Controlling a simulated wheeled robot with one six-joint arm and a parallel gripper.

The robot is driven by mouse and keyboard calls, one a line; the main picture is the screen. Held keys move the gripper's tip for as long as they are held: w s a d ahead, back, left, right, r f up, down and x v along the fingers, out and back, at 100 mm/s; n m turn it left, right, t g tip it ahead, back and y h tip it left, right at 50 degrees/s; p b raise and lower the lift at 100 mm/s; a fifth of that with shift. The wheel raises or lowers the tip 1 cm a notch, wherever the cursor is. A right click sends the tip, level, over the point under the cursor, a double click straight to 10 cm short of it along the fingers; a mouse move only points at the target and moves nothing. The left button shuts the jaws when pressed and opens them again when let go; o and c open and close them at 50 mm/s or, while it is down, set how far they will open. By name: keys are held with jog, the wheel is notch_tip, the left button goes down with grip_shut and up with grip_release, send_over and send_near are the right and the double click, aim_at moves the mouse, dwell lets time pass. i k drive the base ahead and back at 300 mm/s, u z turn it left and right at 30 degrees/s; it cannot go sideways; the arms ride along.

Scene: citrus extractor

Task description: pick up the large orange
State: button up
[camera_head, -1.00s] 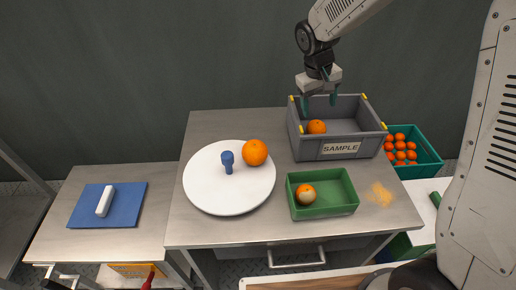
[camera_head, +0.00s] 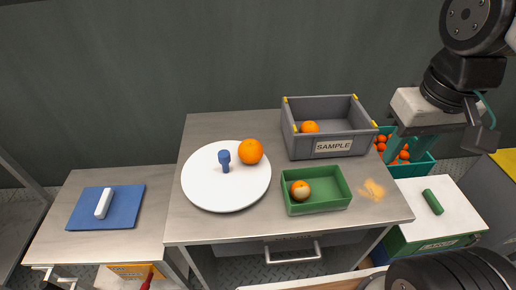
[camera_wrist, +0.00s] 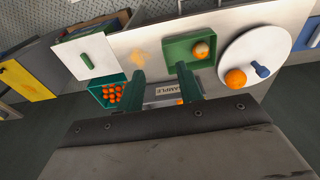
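The largest-looking orange (camera_head: 250,151) sits on the round white plate (camera_head: 208,196), beside a blue knobbed piece (camera_head: 225,160); it also shows in the wrist view (camera_wrist: 235,78). A second orange (camera_head: 310,127) lies in the grey SAMPLE crate (camera_head: 335,147). A third orange with a pale patch (camera_head: 300,190) lies in the green tray (camera_head: 322,206). My gripper (camera_head: 412,146) is raised at the right, in front of the teal crate in the picture and away from the plate. In the wrist view its green fingers (camera_wrist: 160,72) are apart, with nothing between them.
A teal crate (camera_head: 412,170) of several small oranges stands beyond the table's right side. A white-topped cabinet (camera_head: 460,215) bears a green cylinder (camera_head: 433,202). Orange crumbs (camera_head: 373,190) lie on the table. A blue mat (camera_head: 125,212) with a white block (camera_head: 104,203) is at left.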

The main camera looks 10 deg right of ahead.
aim_at(250, 150)
jog(key=k, duration=0.4)
jog(key=z, duration=2.25)
jog(key=k, duration=1.05)
jog(key=u, duration=1.7)
jog(key=i, duration=1)
